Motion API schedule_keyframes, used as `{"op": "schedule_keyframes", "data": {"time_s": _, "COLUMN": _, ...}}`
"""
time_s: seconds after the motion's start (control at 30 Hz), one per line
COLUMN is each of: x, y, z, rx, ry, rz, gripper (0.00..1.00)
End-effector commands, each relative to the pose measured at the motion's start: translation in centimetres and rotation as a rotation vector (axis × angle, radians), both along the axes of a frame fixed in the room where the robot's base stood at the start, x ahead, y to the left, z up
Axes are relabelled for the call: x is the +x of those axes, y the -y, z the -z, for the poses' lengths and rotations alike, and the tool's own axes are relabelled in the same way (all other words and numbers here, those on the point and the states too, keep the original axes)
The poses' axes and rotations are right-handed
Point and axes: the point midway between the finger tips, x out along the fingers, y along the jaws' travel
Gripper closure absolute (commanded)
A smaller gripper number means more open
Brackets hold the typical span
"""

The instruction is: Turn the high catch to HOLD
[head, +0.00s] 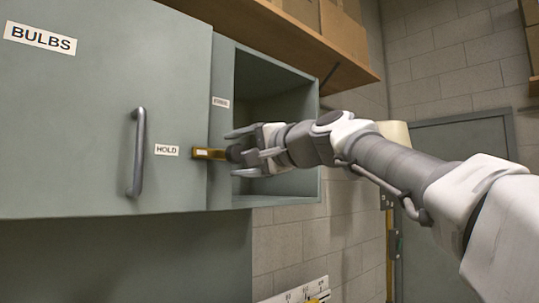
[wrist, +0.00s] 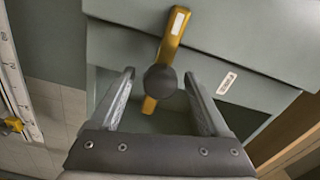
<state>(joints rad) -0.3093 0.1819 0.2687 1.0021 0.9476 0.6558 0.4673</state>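The high catch (head: 208,153) is a yellow bar on the frame between the grey cabinet door and the open compartment. It lies about level, its left end pointing at the HOLD label (head: 167,150) on the door. In the wrist view the catch (wrist: 173,35) runs up from a dark round knob (wrist: 160,81). My gripper (head: 239,152) is at the catch's right end, its fingers spread. In the wrist view my gripper (wrist: 159,73) is open, with the knob between the fingers and visible gaps on both sides.
The grey door (head: 90,110) has a BULBS label (head: 40,38) and a vertical handle (head: 137,152). A small label (head: 220,102), too small to read, is above the catch. A wooden shelf (head: 290,40) with boxes overhangs the cabinet. The open compartment (head: 270,85) looks empty.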

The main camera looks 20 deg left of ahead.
Motion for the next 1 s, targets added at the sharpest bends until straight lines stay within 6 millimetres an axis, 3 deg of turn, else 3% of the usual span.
{"op": "schedule_keyframes", "data": {"time_s": 0.23, "x": -0.1, "y": 0.2, "z": 0.0, "rx": 0.002, "ry": 0.000, "rz": 0.001, "gripper": 0.21}}
{"op": "schedule_keyframes", "data": {"time_s": 0.37, "x": -0.6, "y": 1.3, "z": 0.1, "rx": 0.001, "ry": 0.001, "rz": 0.002, "gripper": 0.21}}
{"op": "schedule_keyframes", "data": {"time_s": 1.0, "x": -7.1, "y": 13.7, "z": 0.1, "rx": 0.001, "ry": 0.001, "rz": 0.002, "gripper": 0.21}}
